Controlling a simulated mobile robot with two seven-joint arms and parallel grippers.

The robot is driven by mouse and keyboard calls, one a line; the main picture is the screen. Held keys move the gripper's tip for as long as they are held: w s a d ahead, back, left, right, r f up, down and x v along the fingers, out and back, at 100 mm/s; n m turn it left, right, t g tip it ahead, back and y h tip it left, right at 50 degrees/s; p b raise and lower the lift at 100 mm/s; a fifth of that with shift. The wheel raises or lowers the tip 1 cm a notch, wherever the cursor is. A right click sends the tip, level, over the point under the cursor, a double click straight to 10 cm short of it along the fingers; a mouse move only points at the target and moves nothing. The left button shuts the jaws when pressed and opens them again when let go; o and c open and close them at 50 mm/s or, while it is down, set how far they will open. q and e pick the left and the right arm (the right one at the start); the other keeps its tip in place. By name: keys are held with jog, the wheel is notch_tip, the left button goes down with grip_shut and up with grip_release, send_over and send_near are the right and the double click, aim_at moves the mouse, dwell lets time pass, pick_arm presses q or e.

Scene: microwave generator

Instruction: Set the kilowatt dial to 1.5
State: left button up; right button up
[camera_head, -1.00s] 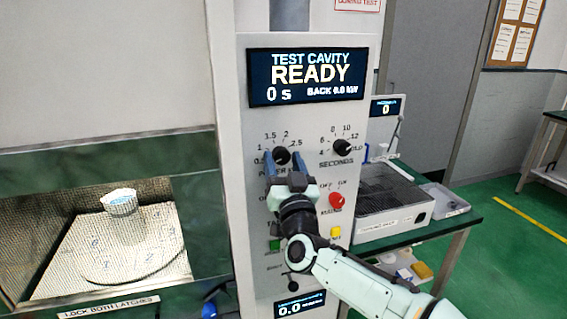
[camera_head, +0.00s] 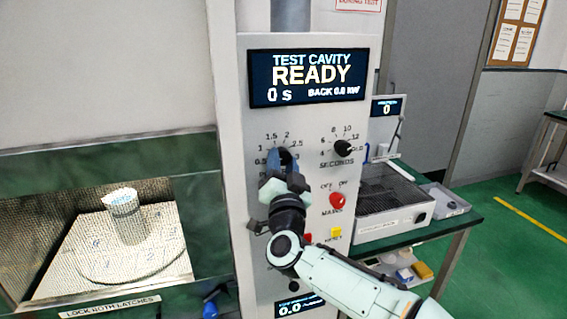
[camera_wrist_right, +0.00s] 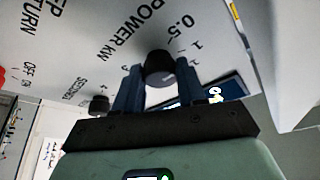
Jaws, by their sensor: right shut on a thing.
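The kilowatt dial is a black round knob (camera_head: 285,155) on the pale control panel, ringed by printed marks from 0.5 to 3. My right gripper (camera_head: 284,160) has its blue fingers on either side of this knob and is shut on it. In the right wrist view the knob (camera_wrist_right: 159,66) sits between the two fingertips (camera_wrist_right: 159,78), by the words POWER kW and 0.5. I cannot tell which mark the dial points to. The panel display (camera_head: 307,77) reads TEST CAVITY READY, 0 s, BACK 0.0 kW. My left gripper is not in view.
The black SECONDS dial (camera_head: 343,148) is close at the right. A red MAINS switch (camera_head: 337,200) and a yellow button (camera_head: 336,233) sit lower on the panel. The cavity at left holds a pale cup (camera_head: 126,220) on a turntable. A green bench (camera_head: 464,217) stands at right.

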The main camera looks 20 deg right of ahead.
jog(key=m, duration=0.2)
jog(key=m+g+h+p, duration=0.1)
jog(key=m, duration=0.1)
jog(key=m+g+h+p, duration=0.1)
jog(key=m, duration=0.2)
jog(key=shift+a+r, duration=0.15)
jog(key=shift+r, duration=0.1)
jog(key=m+g+p, duration=0.1)
jog(key=m, duration=0.1)
jog(key=m+g+p, duration=0.1)
jog(key=m, duration=0.1)
jog(key=shift+r+m, duration=0.2)
jog(key=shift+m, duration=0.1)
jog(key=shift+m+g+p, duration=0.5)
jog(key=shift+m+p, duration=0.2)
jog(key=shift+m, duration=0.6)
jog(key=o, duration=1.1)
jog(key=shift+s+a, duration=0.1)
jog(key=b+v, duration=0.2)
jog(key=v, duration=1.1)
jog(key=shift+s+r, duration=0.1)
jog(key=shift+s, duration=0.05)
